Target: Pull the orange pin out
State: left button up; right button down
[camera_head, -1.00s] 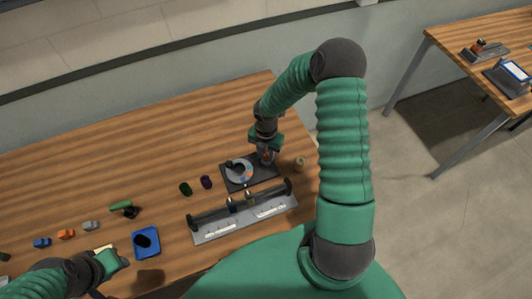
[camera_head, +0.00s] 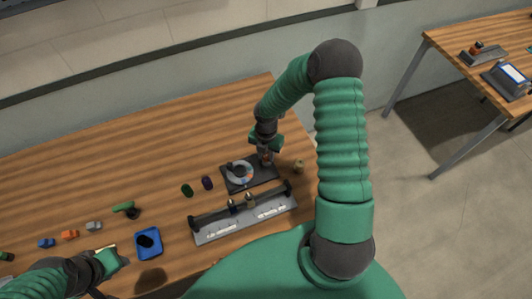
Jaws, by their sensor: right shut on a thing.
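A dark base plate with a round grey disc (camera_head: 238,171) lies on the wooden table near its right end. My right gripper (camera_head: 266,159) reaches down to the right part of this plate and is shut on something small. Its fingers hide the held thing, and I cannot make out the orange pin clearly. A small orange-red spot (camera_head: 248,181) shows beside the disc. My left gripper (camera_head: 112,258) is over the front left of the table, far from the plate; its fingertips are too small to read.
A grey rack (camera_head: 245,219) with a dark bar stands in front of the plate. A blue tray (camera_head: 148,244), a green tool (camera_head: 126,209) and small coloured blocks lie further left. The back of the table is clear.

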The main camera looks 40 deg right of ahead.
aim_at(267, 154)
jog(key=shift+w+d+r, duration=0.1)
jog(key=shift+w+d, duration=0.05)
jog(key=shift+w, duration=0.05)
jog(key=c, duration=1.3)
grip_release()
jog(key=shift+o, duration=0.8)
jog(key=shift+f, duration=0.2)
notch_tip(267, 154, up, 17)
jog(key=shift+f+p, duration=0.15)
jog(key=shift+p, duration=0.2)
jog(key=shift+d, duration=0.15)
